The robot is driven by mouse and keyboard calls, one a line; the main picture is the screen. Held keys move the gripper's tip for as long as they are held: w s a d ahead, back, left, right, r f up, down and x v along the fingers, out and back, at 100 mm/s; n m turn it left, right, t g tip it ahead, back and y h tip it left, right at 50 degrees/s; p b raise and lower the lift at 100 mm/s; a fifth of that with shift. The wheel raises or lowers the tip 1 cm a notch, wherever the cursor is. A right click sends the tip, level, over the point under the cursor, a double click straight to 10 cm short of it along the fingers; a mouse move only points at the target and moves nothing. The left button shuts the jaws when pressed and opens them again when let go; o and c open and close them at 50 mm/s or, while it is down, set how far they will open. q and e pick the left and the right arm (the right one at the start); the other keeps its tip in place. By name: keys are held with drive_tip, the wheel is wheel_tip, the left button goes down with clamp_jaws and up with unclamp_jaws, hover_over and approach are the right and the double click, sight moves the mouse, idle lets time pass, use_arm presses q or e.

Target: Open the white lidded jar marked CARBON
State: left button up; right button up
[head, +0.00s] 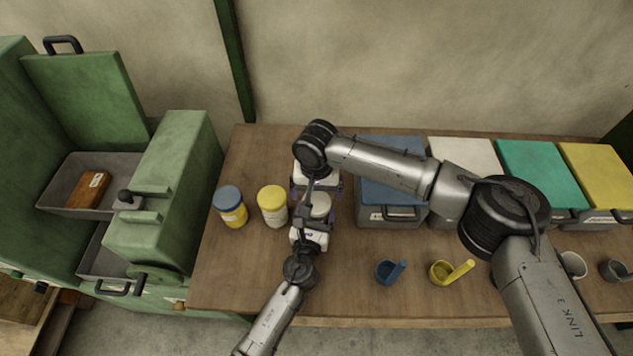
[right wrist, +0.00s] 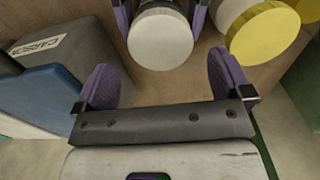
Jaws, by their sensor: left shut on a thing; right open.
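The white-lidded jar (head: 320,206) stands on the wooden table, partly hidden by my arms in the head view. In the right wrist view its round white lid (right wrist: 160,40) is seen from above and appears to be on the jar. My left gripper (head: 314,224) is shut on the jar, with a purple finger on each side of it in the right wrist view. The jar's marking cannot be read.
A yellow-lidded jar (head: 272,205) and a blue-lidded jar (head: 231,206) stand just left. A grey bin with a blue lid (head: 385,175) is close on the right. Blue (head: 388,272) and yellow (head: 449,272) scoops lie near the front. A green machine (head: 165,200) stands at left.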

sight(316, 201)
drive_tip(key=shift+f, duration=2.15)
